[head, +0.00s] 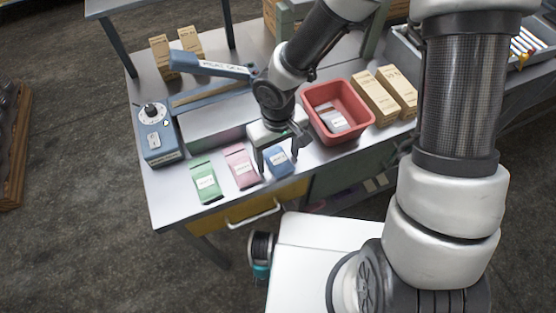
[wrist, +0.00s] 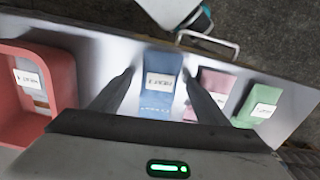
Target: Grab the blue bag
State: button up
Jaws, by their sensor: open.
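The blue bag (head: 278,162) lies on the metal table near its front edge, with a white label on it. In the wrist view the blue bag (wrist: 160,88) lies between the two fingers. My gripper (head: 276,165) is open, with one finger to the left of the bag and the other to its right. In the wrist view my gripper (wrist: 159,74) shows both fingers apart on either side of the bag. I cannot tell whether a finger touches it.
A pink bag (head: 242,167) and a green bag (head: 205,183) lie to the left of the blue bag. A red bin (head: 312,94) with a labelled bag inside stands behind right. A blue sealer-like device (head: 160,140) and tan boxes (head: 375,98) are also on the table.

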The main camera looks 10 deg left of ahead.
jog(key=c, duration=1.2)
